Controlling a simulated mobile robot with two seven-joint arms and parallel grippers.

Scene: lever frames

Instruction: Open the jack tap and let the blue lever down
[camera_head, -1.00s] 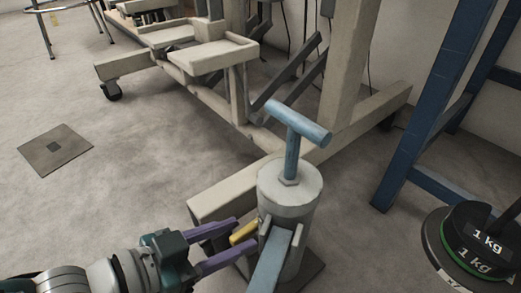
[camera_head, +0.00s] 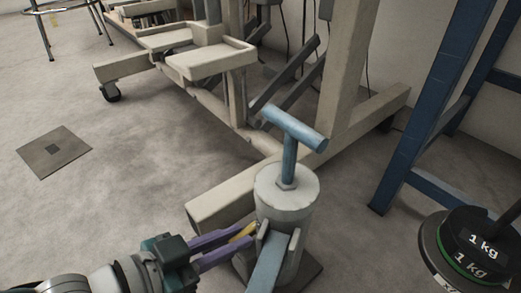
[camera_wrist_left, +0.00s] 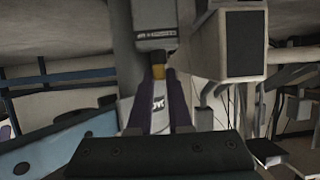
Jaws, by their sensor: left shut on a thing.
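The jack (camera_head: 287,207) is a cream cylinder standing upright on a dark base plate. A blue T-shaped bar (camera_head: 290,155) rises from its top. A blue lever (camera_head: 264,268) sits between brackets at its front and runs out of the picture at the bottom. The yellow jack tap (camera_head: 246,230) is on the jack's left side. My left gripper (camera_head: 240,237), with purple fingers, is shut on the tap. In the left wrist view the yellow tap (camera_wrist_left: 158,72) shows between the fingertips, partly hidden by them. My right gripper is not in view.
A cream steel frame (camera_head: 340,90) stands behind the jack, its foot beam close to the left. A blue frame (camera_head: 420,120) and black 1 kg weights (camera_head: 478,245) are on the right. The floor on the left is mostly clear, with a square plate (camera_head: 54,148).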

